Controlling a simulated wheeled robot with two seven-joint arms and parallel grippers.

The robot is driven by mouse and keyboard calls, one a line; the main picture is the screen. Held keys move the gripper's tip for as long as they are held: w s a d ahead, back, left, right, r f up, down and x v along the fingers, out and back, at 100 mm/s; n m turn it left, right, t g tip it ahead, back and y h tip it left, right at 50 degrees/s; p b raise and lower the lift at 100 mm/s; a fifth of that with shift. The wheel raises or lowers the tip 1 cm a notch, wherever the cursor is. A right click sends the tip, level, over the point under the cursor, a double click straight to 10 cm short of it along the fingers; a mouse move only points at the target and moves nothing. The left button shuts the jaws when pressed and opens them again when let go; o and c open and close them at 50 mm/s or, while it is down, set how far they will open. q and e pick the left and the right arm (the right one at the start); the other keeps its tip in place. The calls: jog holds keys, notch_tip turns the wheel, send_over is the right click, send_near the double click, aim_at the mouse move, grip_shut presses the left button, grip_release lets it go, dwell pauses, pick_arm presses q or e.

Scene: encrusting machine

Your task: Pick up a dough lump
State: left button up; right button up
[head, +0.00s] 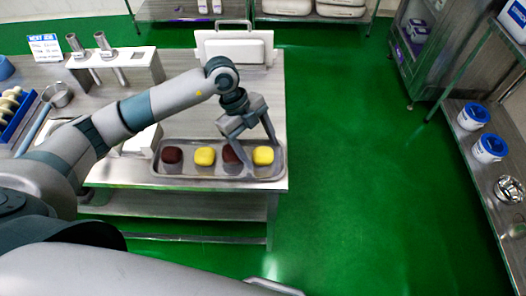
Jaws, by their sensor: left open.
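A shallow metal tray (215,179) lies at the front right of the steel table. In it, from left to right, a dark red-brown lump (172,155), a yellow lump (205,156), another dark lump (230,154) and another yellow lump (263,155) stand in a row. My left gripper (258,152) is open and empty over the right end of the tray. I cannot tell how far above the lumps the fingertips are. My right gripper is not in view.
A white box-like item (234,47) stands at the table's back. A metal stand (117,69) with upright tools, a sign (45,47) and a blue tray (13,112) are further left. Green floor (345,150) is clear right of the table. A shelf with blue-and-white tubs (489,148) stands far right.

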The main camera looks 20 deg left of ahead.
aim_at(266, 153)
pick_arm(q)
jog(key=shift+d+f, duration=0.2)
jog(key=shift+f, duration=0.25)
jog(key=c, duration=1.2)
jog(key=shift+r, duration=0.15)
jog(key=shift+r+b, duration=0.45)
jog(key=shift+r, duration=0.15)
notch_tip(266, 153, up, 2)
jog(key=shift+r+b, duration=0.25)
jog(key=shift+b, duration=0.35)
jog(key=s+d+r+b, duration=0.1)
jog(key=s+d+r, duration=0.1)
jog(key=d, duration=0.1)
jog(key=s+d+r+b, duration=0.1)
jog(key=s+d+r, duration=0.1)
jog(key=s+d, duration=0.1)
jog(key=s+d+r+b, duration=0.1)
jog(key=s+d+r, duration=0.1)
jog(key=r, duration=0.1)
jog(key=shift+s+d, duration=0.35)
jog(key=shift+d, duration=0.05)
